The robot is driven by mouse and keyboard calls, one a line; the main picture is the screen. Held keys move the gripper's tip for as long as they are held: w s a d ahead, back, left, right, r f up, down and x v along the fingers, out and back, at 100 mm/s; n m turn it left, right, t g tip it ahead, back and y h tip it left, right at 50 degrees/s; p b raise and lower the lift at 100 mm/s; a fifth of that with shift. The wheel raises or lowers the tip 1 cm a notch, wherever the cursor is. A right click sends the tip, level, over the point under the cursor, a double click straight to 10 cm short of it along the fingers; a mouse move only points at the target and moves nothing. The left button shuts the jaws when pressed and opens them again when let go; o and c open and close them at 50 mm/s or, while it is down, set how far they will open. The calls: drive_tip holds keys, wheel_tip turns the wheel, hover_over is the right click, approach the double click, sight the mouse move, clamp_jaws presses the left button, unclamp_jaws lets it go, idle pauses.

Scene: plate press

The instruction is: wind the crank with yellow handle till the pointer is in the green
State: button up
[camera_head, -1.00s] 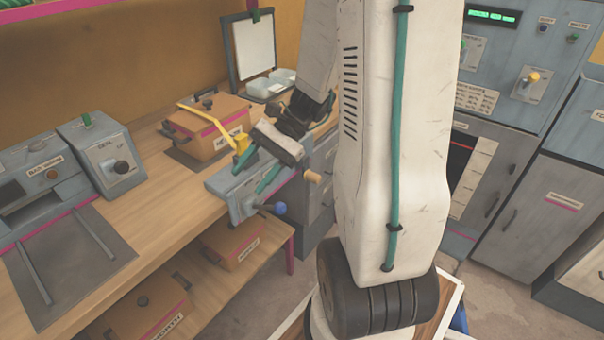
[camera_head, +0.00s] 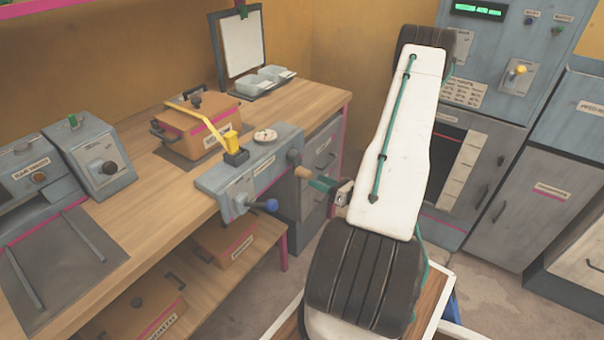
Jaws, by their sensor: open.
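A grey unit (camera_head: 212,181) is at the bench's front edge. On its front are a crank with a blue knob (camera_head: 271,205) and, to the right, a crank with a yellowish tan handle (camera_head: 304,172). A yellow upright piece (camera_head: 235,145) stands on top of the unit, beside a small round pale dial (camera_head: 265,136). The dial's pointer and any green zone are too small to read. My gripper (camera_head: 324,186) is open, just right of the tan handle, with green fingertips showing. The rest of it is mostly hidden behind my arm; I cannot tell whether it touches the handle.
An orange-brown box (camera_head: 203,129) with a yellow bar over it stands behind the unit. Trays (camera_head: 265,80) and a white board stand farther back. Grey cabinets (camera_head: 489,194) stand at right.

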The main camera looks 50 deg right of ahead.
sight(303, 173)
drive_tip(key=shift+w+d, duration=0.15)
drive_tip(key=shift+w, duration=0.2)
drive_tip(key=w, duration=0.7)
drive_tip(key=shift+w+a, duration=0.1)
drive_tip(key=shift+a, duration=0.2)
clamp_jaws()
drive_tip(key=shift+m, duration=0.3)
